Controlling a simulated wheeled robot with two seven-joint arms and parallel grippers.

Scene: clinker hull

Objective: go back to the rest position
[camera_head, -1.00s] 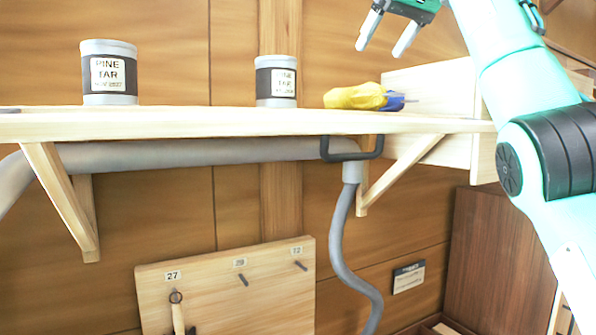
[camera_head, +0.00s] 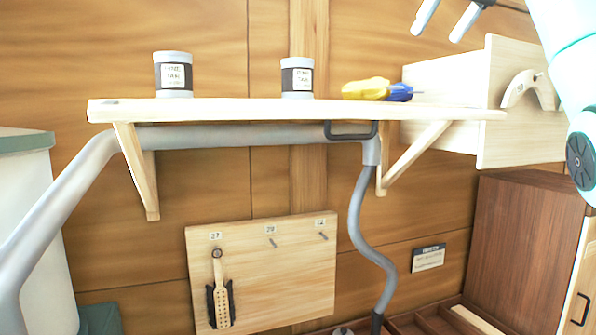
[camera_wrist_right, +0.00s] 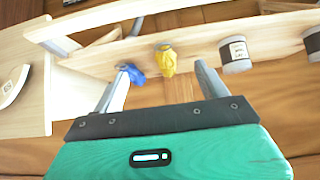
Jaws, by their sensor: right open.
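My right gripper (camera_head: 449,18) shows at the top right in the head view, cut off by the upper edge. Its two pale fingers are apart, with nothing between them. It is above the right end of the wooden shelf (camera_head: 240,110). In the right wrist view the open fingers (camera_wrist_right: 159,88) point toward the shelf, where a yellow and blue object (camera_head: 375,89) lies. That object also shows in the wrist view as a yellow part (camera_wrist_right: 166,60) beside a blue part. My left gripper is not in view.
Two pine tar tins (camera_head: 173,75) (camera_head: 297,78) stand on the shelf. A grey hose (camera_head: 215,136) runs under the shelf. Below hang a pegboard (camera_head: 300,270) with a tool and a wall sign (camera_head: 428,257). A brown cabinet (camera_head: 515,250) stands at the right.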

